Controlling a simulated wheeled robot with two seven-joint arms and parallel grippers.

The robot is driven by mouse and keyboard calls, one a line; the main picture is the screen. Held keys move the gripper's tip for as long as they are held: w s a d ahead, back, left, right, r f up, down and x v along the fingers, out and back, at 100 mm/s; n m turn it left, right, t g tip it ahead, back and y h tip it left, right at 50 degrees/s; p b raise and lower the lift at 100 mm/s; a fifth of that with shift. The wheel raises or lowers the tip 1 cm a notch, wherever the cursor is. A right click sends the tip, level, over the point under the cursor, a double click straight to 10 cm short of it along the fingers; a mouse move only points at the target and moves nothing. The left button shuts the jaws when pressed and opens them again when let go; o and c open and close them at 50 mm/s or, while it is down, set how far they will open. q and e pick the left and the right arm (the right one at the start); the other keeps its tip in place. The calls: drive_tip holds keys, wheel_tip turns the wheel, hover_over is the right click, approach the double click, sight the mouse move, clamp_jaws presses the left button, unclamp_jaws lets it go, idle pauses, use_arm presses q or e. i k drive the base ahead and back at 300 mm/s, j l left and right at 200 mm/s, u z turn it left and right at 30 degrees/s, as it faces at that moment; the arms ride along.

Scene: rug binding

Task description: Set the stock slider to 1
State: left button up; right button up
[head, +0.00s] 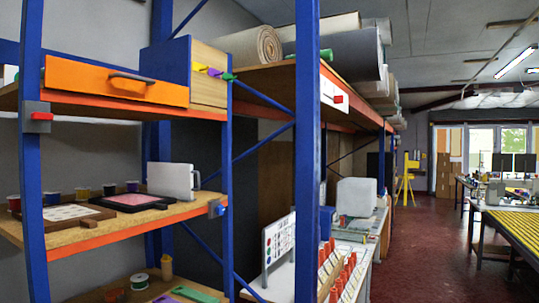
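I cannot tell for certain which part is the stock slider, and no label or number can be read. A white plate with a red knob (336,98) is fixed at the upper shelf edge, right of the middle blue post. A grey plate with a red block (41,116) is on the left blue post. Neither of my grippers is in view.
Blue-post shelving fills the left, with an orange-fronted drawer (115,82) on top and a white jug-like box (173,181) on the middle shelf. Rolled rugs (255,46) lie above. Orange cones (345,275) stand low in front. Red floor (428,240) is open on the right, beside a yellow-topped table (515,228).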

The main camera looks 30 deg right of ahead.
sight(338, 99)
drive_tip(key=z, duration=1.3)
